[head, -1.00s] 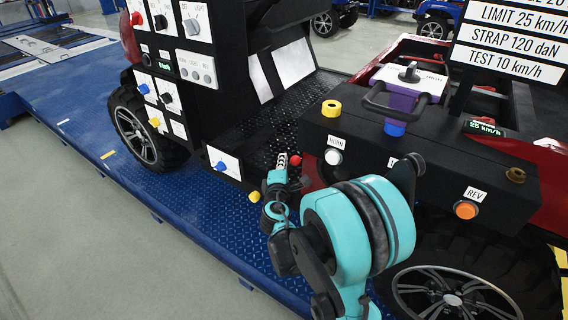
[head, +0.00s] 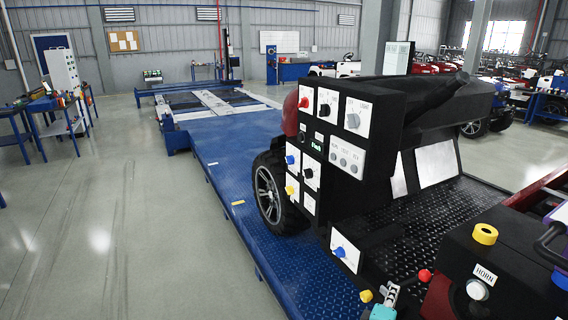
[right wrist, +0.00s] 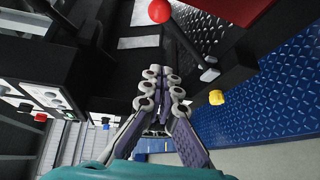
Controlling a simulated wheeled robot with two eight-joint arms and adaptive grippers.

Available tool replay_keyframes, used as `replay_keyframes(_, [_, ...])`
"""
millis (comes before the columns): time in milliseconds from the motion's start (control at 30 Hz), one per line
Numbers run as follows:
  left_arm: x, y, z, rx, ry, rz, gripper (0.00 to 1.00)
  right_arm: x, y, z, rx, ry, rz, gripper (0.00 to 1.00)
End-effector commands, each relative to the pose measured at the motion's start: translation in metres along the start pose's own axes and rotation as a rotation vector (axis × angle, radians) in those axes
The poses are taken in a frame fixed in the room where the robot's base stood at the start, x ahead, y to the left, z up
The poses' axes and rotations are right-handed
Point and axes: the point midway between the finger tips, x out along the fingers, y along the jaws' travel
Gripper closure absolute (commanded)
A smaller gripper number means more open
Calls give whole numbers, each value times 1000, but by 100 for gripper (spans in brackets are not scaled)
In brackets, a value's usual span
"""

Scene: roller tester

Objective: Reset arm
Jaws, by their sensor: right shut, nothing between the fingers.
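My right gripper (head: 390,293) shows at the bottom edge of the head view, with only its tip and a bit of teal housing in sight. In the right wrist view, its grey and purple fingers (right wrist: 162,85) are shut and empty. They point along the cart's side. A red ball knob (head: 425,275) on a lever is close by in the head view; it also shows at the top of the right wrist view (right wrist: 159,11). A yellow knob (head: 366,296) is just left of the gripper, also in the right wrist view (right wrist: 216,97). My left gripper is out of view.
The black control panel (head: 345,130) with knobs and buttons stands on the cart. A dashboard with a yellow button (head: 485,234) and a HORN button (head: 477,289) is at right. The blue platform (head: 225,170) runs beneath. The grey floor (head: 110,200) at left is open.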

Motion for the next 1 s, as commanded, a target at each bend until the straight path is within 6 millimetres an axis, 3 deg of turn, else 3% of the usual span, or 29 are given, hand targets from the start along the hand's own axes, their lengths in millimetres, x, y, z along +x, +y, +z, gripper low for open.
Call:
replay_keyframes(167, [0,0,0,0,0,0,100,-26,-8,6,291,-10,-198,100])
replay_keyframes(267, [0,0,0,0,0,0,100,-51,-18,5,481,-21,-341,100])
replay_keyframes(500, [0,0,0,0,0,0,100,-137,-42,-9,889,-61,-707,100])
replay_keyframes(700, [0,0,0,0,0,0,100,-200,-51,-24,1097,-89,-935,100])
replay_keyframes(833, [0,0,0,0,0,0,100,-219,-52,-28,1151,-97,-1001,100])
replay_keyframes(1000, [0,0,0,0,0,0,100,-222,-52,-30,1162,-98,-1014,100])
